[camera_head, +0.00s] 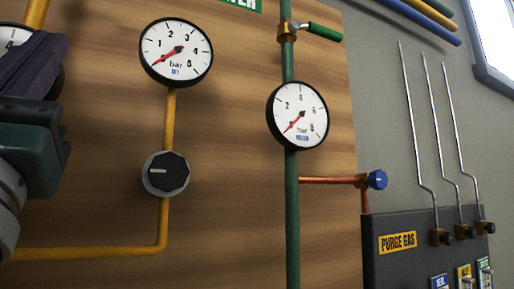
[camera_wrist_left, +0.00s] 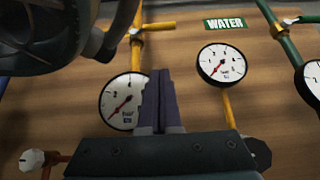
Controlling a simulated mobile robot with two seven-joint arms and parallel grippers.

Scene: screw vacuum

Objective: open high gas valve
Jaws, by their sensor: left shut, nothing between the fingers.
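The yellow gas pipe runs up the wooden board. In the left wrist view, a valve (camera_wrist_left: 135,31) with a yellow handle (camera_wrist_left: 157,26) sits high on it, the handle lying nearly level across the pipe. A gauge (camera_wrist_left: 122,101) below it is partly covered by my fingers. My left gripper (camera_wrist_left: 160,74) is shut and empty, its purple fingers pointing up toward the board below the valve. In the head view the left gripper (camera_head: 57,45) is at the left edge, in front of a partly hidden gauge (camera_head: 14,38). The yellow-handled valve is outside the head view. My right gripper is not seen.
A gauge (camera_head: 176,52) and a black knob (camera_head: 166,174) sit on another yellow pipe. A green pipe (camera_head: 292,200) carries a gauge (camera_head: 298,115) and a green-handled valve (camera_head: 323,31). A blue knob (camera_head: 377,180) and the purge gas panel (camera_head: 398,243) are at right.

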